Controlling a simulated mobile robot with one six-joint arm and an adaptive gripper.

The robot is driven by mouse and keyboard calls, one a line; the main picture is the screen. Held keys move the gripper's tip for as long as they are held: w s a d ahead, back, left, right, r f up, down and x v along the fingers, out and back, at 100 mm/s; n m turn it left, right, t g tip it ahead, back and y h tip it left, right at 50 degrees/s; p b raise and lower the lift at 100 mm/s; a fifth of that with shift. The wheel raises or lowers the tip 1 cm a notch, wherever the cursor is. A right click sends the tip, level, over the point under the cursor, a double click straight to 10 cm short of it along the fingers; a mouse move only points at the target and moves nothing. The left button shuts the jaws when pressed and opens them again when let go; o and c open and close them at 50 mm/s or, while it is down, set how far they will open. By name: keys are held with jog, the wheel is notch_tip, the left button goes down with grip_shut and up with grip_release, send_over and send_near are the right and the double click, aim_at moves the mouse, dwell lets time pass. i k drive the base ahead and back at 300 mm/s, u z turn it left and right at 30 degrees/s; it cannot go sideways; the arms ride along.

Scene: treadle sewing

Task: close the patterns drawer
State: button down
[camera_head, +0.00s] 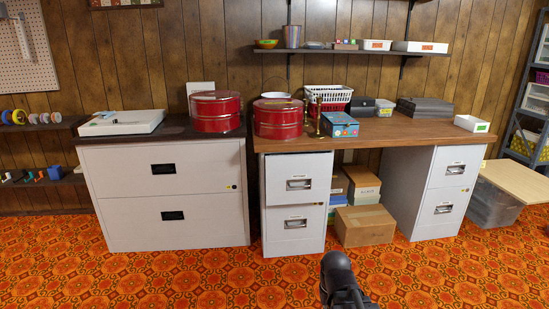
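The patterns drawer seems to be the upper drawer (299,192) of the white two-drawer file cabinet under the desk's left end; its small label is too small to read with certainty. It stands out a little from the cabinet, past the lower drawer (296,222), so it is partly open. It has a metal pull (299,184) in the middle of its front. A black rounded part of my arm shows at the bottom, in front of and below the cabinet, apart from the drawer. My gripper's fingers are not visible.
A wide white lateral cabinet (165,190) stands left of it. Cardboard boxes (365,226) are right of it under the wooden desk (400,130), before another file cabinet (442,208). Red tins (278,119) stand above the drawer. The orange patterned floor (190,275) in front is clear.

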aim_at(303, 177)
jog(key=z, duration=0.35)
jog(key=i, duration=0.9)
jog(key=z, duration=0.5)
